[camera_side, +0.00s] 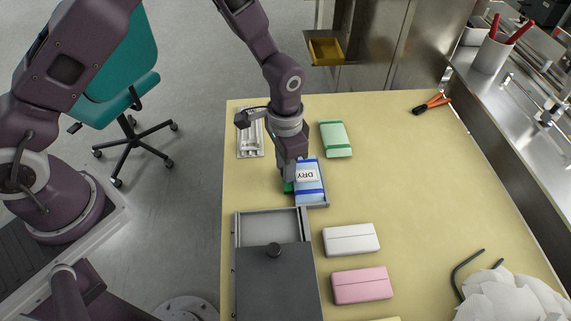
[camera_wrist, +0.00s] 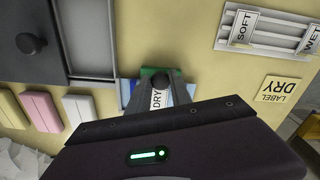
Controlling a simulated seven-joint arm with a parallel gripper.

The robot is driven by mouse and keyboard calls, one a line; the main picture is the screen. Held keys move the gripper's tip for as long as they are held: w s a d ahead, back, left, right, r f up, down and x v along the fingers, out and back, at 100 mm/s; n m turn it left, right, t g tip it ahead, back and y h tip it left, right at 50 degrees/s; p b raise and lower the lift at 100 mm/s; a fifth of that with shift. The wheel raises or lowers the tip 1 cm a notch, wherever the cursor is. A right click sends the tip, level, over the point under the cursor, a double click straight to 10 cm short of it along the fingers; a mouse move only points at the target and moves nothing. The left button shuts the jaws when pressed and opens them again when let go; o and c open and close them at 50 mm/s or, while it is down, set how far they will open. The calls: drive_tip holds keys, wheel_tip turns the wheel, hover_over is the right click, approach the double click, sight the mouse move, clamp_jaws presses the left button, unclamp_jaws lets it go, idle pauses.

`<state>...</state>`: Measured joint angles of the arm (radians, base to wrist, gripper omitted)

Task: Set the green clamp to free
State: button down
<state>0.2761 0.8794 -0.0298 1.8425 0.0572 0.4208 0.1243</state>
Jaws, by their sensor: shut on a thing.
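The green clamp shows as a small green patch (camera_side: 288,187) beside the left edge of a blue packet marked DRY (camera_side: 308,178). In the wrist view the green clamp (camera_wrist: 148,72) lies right at my fingertips, with a dark rounded part near it. My gripper (camera_side: 289,180) points down at the clamp and is shut on it; it also shows in the wrist view (camera_wrist: 158,80). The fingers and wrist hide most of the clamp, so I cannot tell its setting. The packet lies in a grey tray (camera_side: 315,205) and its DRY label shows between my fingers in the wrist view.
White (camera_side: 350,239), pink (camera_side: 362,285) and pale green (camera_side: 335,138) packs lie around. A white label rack (camera_side: 250,138) stands behind left. Orange-handled pliers (camera_side: 432,103) lie far right. The table's right middle is clear.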

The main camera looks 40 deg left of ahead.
drive_tip(key=shift+w, duration=0.1)
drive_tip(key=shift+s+a, duration=1.1)
drive_tip(key=shift+s, duration=0.05)
drive_tip(key=c, duration=1.1)
unclamp_jaws()
drive_tip(key=shift+c, duration=0.2)
drive_tip(key=shift+r, duration=0.1)
